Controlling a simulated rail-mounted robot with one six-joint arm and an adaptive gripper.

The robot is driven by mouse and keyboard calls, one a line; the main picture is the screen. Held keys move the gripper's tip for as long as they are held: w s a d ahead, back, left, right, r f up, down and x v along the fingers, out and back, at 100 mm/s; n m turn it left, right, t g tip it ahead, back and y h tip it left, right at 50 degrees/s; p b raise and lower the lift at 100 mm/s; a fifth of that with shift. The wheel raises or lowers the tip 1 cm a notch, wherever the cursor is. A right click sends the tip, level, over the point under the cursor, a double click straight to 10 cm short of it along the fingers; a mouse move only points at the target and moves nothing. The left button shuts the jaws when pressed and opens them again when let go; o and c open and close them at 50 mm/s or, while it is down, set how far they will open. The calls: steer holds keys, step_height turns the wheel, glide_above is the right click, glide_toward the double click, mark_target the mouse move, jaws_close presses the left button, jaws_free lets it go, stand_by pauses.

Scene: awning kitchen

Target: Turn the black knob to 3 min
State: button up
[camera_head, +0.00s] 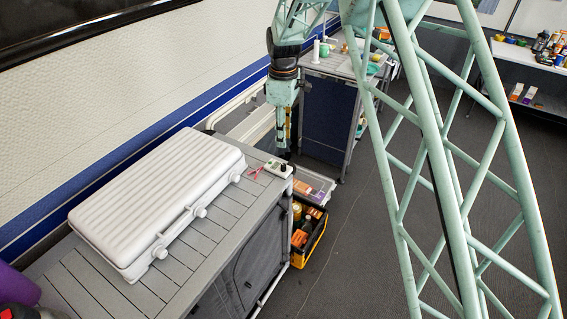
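A small white device (278,168) lies near the far right corner of the grey slatted counter. It has a dark spot on top, which looks like the black knob (284,167); its setting and any markings are too small to read. My gripper (286,150) points straight down, with its dark fingertips showing just above the device in the picture. I cannot tell whether the fingers are open or shut, or how far they are from the knob.
A white ribbed case (160,195) fills much of the slatted counter (215,232). A small red item (256,172) lies beside the device. A yellow-black crate (315,240) with items stands on the floor at the counter's end. A second cabinet (328,110) stands behind.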

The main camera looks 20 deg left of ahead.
mark_target(284, 165)
step_height(284, 165, down, 13)
steer(key=shift+f, duration=0.1)
stand_by(0.7)
steer(key=c, duration=0.9)
steer(key=shift+b, duration=0.3)
